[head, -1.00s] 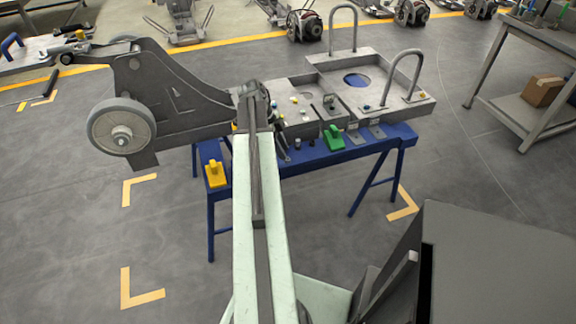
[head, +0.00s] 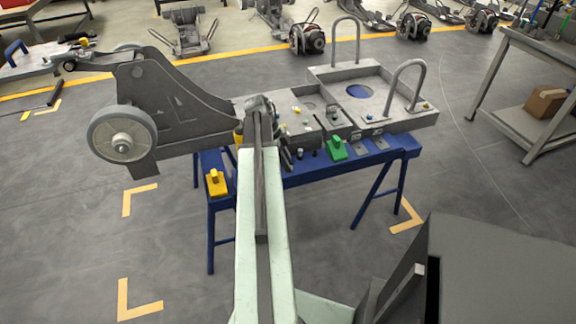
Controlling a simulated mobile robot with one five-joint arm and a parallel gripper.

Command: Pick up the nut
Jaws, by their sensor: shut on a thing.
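My arm reaches out over the grey metal chassis on a blue stand. My gripper (head: 262,106) is at the arm's far end, at the left part of the chassis (head: 310,117). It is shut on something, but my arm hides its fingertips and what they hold. I cannot make out the nut for certain. Several small yellow, green and white pieces dot the chassis top, too small to tell apart.
A large grey side plate with a wheel (head: 122,135) juts out left of my gripper. A yellow clamp (head: 215,182) and a green clamp (head: 335,148) sit on the blue stand (head: 300,172). A grey workbench (head: 530,60) stands at the right.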

